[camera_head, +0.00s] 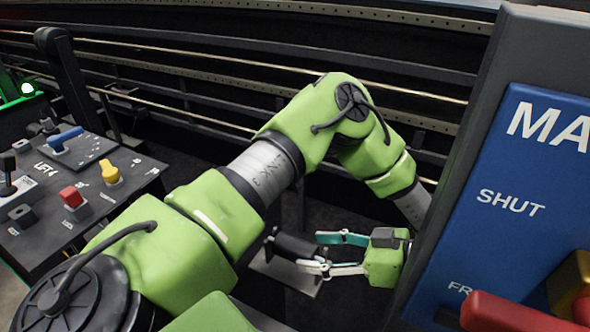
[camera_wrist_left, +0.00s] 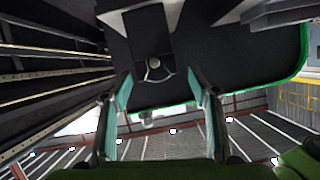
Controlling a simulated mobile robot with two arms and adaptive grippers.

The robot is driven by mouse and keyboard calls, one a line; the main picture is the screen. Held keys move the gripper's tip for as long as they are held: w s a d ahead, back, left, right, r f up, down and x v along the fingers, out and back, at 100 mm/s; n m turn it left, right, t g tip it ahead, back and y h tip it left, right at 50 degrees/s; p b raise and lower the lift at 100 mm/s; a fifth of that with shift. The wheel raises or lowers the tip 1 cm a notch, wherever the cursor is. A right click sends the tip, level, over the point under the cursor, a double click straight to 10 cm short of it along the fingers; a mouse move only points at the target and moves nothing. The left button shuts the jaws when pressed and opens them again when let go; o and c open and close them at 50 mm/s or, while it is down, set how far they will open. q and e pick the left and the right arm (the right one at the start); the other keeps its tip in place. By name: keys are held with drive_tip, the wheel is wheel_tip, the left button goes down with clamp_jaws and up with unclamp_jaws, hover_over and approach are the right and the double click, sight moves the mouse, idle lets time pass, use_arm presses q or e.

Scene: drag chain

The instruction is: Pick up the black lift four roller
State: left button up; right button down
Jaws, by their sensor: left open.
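A black cylinder (camera_head: 292,246), which looks like the roller, sits on a pale bracket (camera_head: 285,270) low in the middle of the head view. My left gripper (camera_head: 309,251) is just right of it, with its teal fingers apart and pointing left at it. In the left wrist view a dark block with a round grey end (camera_wrist_left: 153,68) shows ahead, between the tips of my open left gripper (camera_wrist_left: 160,76). I cannot tell whether the fingers touch the roller. Nothing is held. My right gripper is not in view.
A control panel (camera_head: 75,190) with blue, red and yellow knobs stands at the left. A large blue panel (camera_head: 500,190) with red and yellow handles is close at the right, beside my left wrist. Dark rails (camera_head: 200,60) run behind.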

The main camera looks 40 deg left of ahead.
sight(300, 249)
use_arm(q)
drive_tip(key=p+x, duration=0.1)
drive_tip(key=x, duration=0.4)
drive_tip(key=shift+w+a+f, duration=0.1)
drive_tip(key=shift+w+f, duration=0.05)
drive_tip(key=shift+f, duration=0.05)
drive_tip(key=shift+c, duration=0.7)
drive_tip(key=c, duration=1.2)
drive_tip(key=shift+r, duration=0.1)
drive_tip(key=shift+c, duration=0.2)
